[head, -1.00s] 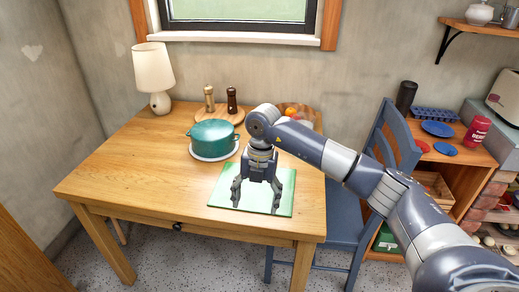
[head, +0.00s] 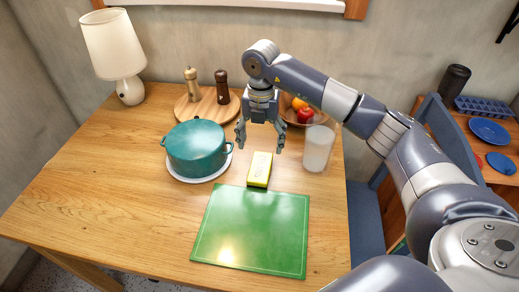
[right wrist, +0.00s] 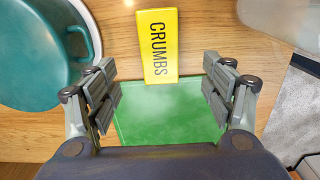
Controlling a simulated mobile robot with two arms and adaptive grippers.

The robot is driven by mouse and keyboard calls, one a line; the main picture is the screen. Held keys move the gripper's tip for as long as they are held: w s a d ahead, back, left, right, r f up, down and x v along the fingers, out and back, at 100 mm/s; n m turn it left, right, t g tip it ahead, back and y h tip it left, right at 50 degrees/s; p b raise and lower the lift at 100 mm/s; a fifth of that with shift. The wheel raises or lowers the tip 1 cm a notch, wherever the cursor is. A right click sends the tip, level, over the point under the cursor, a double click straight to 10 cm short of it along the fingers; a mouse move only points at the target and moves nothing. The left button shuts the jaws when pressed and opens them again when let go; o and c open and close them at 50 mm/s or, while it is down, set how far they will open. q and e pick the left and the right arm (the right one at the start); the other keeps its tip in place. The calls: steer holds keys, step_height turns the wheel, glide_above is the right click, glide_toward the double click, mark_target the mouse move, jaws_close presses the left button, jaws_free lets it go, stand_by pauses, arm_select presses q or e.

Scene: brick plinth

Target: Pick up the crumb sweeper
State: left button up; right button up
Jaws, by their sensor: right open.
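The crumb sweeper is a yellow block (head: 259,170) lying on the wooden table, just behind the green mat (head: 250,232). In the right wrist view its yellow top (right wrist: 158,45) reads "CRUMBS", and it lies ahead of and between my finger pads, with nothing held. My right gripper (head: 260,146) is open and above the table, over or slightly behind the sweeper; the exact height is hard to tell. It also shows in the right wrist view (right wrist: 160,100) with fingers spread wide. My left gripper is not in view.
A teal pot (head: 196,146) on a white plate stands left of the sweeper. A whitish cup (head: 318,149) stands to the right. Behind are a round board (head: 206,108) with two mills and a fruit bowl (head: 290,108). The table's left part is clear.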

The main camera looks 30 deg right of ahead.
glide_above(261, 165)
step_height(261, 165, down, 5)
steer(key=shift+s+a+r, duration=0.1)
steer(key=shift+r, duration=0.1)
steer(key=shift+f+p, duration=0.3)
steer(key=shift+f, duration=0.35)
step_height(261, 165, down, 4)
steer(key=shift+r+p, duration=0.2)
steer(key=shift+p, duration=0.2)
steer(key=shift+f, duration=0.5)
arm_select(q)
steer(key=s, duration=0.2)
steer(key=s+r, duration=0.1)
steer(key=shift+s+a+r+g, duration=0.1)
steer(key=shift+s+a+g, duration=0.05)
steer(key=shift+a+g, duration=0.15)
arm_select(e)
steer(key=c, duration=1.2)
